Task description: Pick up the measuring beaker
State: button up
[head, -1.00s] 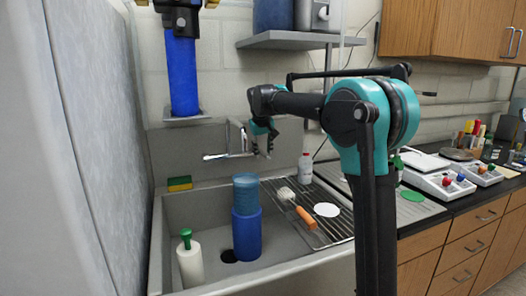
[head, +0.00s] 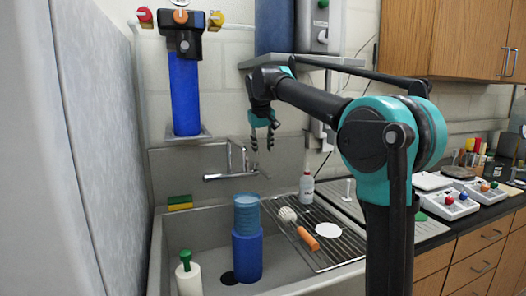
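A translucent blue-grey cup, which looks like the measuring beaker (head: 247,212), stands upright in the sink. It sits on top of, or inside the top of, a solid blue cylinder (head: 247,256); I cannot tell which. My gripper (head: 262,146) hangs with its fingers pointing down, above the beaker in the picture and near the back wall. Its two fingers are apart with nothing between them. The distance in depth between gripper and beaker is hard to tell.
The faucet (head: 230,174) is at the sink's back, below and left of my gripper. A green-topped white bottle (head: 189,276) stands in the sink. A brush (head: 304,233) and a white bottle (head: 307,188) are on the drying rack (head: 325,256). A shelf (head: 290,61) hangs above.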

aim_at(247, 205)
jog(key=k+l, duration=0.15)
jog(key=k, duration=0.35)
jog(key=k+l, duration=0.15)
jog(key=k, duration=0.35)
